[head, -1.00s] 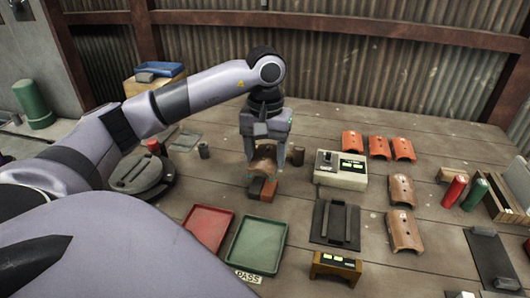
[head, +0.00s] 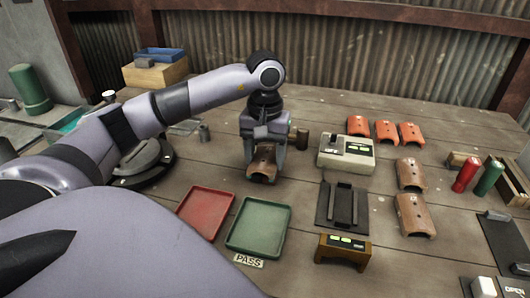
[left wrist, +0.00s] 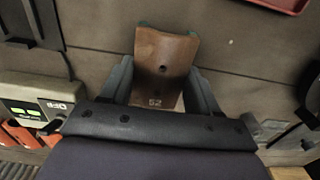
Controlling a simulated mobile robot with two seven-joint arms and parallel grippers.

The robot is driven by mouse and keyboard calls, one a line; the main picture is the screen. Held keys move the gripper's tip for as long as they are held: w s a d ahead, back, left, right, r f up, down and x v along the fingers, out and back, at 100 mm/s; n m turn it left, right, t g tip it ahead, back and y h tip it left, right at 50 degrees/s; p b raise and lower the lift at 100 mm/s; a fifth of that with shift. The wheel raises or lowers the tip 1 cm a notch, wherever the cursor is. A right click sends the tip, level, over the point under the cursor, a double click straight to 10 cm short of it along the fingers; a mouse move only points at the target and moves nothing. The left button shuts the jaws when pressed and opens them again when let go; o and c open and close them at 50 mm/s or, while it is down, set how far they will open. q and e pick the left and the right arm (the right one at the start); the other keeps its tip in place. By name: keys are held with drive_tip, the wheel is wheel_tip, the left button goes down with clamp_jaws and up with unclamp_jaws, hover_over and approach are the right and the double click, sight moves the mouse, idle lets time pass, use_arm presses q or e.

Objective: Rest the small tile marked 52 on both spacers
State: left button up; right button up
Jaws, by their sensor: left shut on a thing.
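The small brown curved tile marked 52 (left wrist: 165,65) is between the fingers of my left gripper (left wrist: 160,88) in the left wrist view, its number near the palm side. In the head view the same tile (head: 263,163) hangs below my left gripper (head: 264,150), just behind the green tray. The gripper is shut on it. The two spacers are not clearly visible; the tile covers the spot where two small blocks showed earlier. Whether the tile touches anything beneath it I cannot tell. My right gripper is out of view.
A red tray (head: 206,189) and a green tray (head: 232,239) with a PASS label stand in front. A grey device (head: 346,154) is to the right, with a dark fixture (head: 329,222) before it. Several orange and brown tiles (head: 411,173) lie further right.

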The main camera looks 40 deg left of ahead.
use_arm(q)
drive_tip(key=o, duration=1.2)
drive_tip(key=shift+r, duration=3.55)
drive_tip(key=shift+s, duration=0.1)
